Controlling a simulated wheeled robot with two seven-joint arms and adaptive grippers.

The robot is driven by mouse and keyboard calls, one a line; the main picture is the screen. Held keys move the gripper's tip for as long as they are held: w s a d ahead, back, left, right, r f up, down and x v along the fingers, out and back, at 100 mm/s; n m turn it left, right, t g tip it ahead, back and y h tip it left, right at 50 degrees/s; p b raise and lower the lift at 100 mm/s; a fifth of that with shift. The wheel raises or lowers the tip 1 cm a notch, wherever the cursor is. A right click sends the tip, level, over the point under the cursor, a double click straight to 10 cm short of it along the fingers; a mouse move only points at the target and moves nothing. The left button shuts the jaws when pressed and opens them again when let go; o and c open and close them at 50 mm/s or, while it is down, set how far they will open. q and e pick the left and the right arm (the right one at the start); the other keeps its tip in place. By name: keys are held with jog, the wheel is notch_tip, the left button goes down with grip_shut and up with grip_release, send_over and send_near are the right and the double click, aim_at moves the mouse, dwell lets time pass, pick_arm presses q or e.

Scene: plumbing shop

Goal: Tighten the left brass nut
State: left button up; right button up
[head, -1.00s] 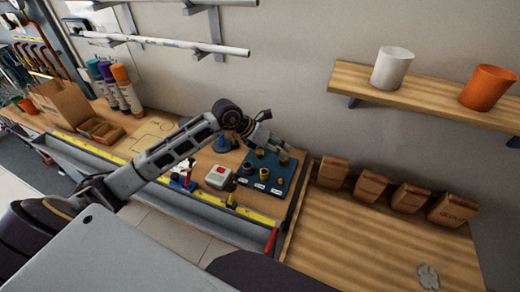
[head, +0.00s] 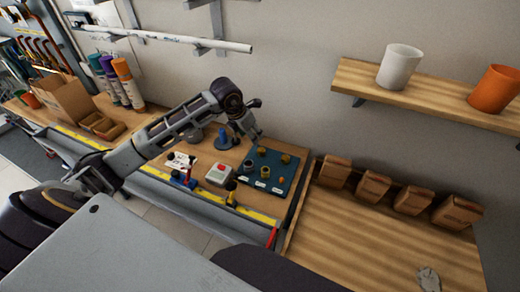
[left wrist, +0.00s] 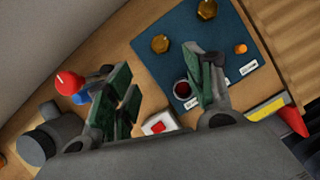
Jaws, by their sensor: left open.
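A dark blue board (head: 289,186) lies on the bench with brass and orange fittings on it. A brass nut (head: 262,151) at its back left also shows in the left wrist view (left wrist: 160,44). Another brass nut (head: 286,158) is at the back right (left wrist: 207,9). In front are a fitting (head: 248,166) with a dark red opening in the left wrist view (left wrist: 182,88), and a small orange one (head: 281,181). My left gripper (head: 254,130) is open and empty, above the board's back left edge; its fingers (left wrist: 162,65) partly hide the board. My right gripper is not in view.
Left of the board are a grey box with a red button (head: 219,174) and a blue-based tool with a red knob (left wrist: 68,82). Cardboard bins (head: 372,187) and a wall shelf (head: 430,98) are at right.

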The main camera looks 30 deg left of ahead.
aim_at(260, 150)
pick_arm(q)
jog(key=p+x, duration=0.2)
jog(key=x, duration=0.9)
jog(key=shift+d, duration=0.1)
jog(key=shift+x, duration=1.25)
jog(key=shift+c, duration=0.6)
jog(key=c, duration=0.9)
